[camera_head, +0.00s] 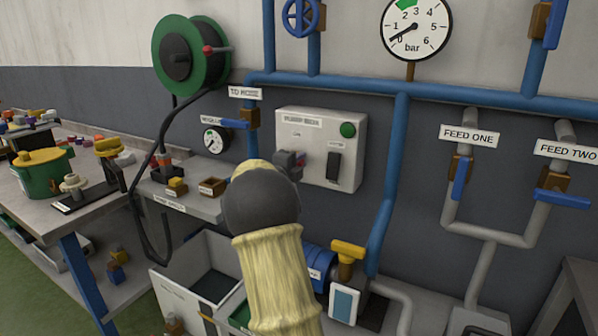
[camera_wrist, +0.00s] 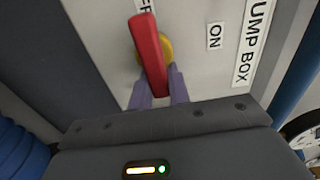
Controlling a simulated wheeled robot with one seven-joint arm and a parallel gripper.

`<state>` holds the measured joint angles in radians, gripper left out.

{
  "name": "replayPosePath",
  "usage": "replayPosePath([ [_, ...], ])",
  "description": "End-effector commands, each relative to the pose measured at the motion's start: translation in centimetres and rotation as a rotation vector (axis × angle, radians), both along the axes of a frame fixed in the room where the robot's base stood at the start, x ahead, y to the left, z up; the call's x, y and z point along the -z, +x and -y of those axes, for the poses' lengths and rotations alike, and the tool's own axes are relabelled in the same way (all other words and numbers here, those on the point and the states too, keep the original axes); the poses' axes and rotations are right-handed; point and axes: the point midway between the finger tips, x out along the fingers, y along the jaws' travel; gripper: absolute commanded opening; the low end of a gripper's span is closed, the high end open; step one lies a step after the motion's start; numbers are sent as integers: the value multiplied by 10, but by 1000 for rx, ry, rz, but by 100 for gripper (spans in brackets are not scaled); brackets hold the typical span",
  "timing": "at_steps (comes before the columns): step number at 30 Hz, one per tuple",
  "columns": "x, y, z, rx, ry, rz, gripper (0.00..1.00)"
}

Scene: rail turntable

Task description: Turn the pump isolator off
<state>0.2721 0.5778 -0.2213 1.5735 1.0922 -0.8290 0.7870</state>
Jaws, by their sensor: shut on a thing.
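The grey pump box (camera_head: 318,180) is fixed to the wall in the head view. Its isolator is a red handle (camera_wrist: 152,55) on a yellow hub (camera_wrist: 168,50), seen in the wrist view. My gripper (camera_wrist: 160,88) is shut on the near end of the red handle, one finger on each side. In the head view my gripper (camera_head: 291,163) is at the box's left side and hides the handle. An "ON" label (camera_wrist: 214,36) lies right of the handle. Another label (camera_wrist: 146,6) at its far end is mostly cut off.
The box also carries a green button (camera_head: 347,130) and a black switch (camera_head: 333,166). A blue pipe (camera_head: 389,185) runs down to its right. A blue valve lever (camera_head: 235,124) and a small gauge (camera_head: 214,139) are to its left. A bench (camera_head: 205,203) stands left of my arm.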

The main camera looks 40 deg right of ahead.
Motion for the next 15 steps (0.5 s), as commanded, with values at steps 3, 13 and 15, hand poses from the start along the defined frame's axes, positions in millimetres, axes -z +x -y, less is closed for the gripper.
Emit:
replayPosePath([
  [3, 4, 0, 0, 0, 12, 24, 0],
  [13, 3, 0, 0, 1, 20, 38, 0],
  [15, 3, 0, 0, 1, 20, 38, 0],
])
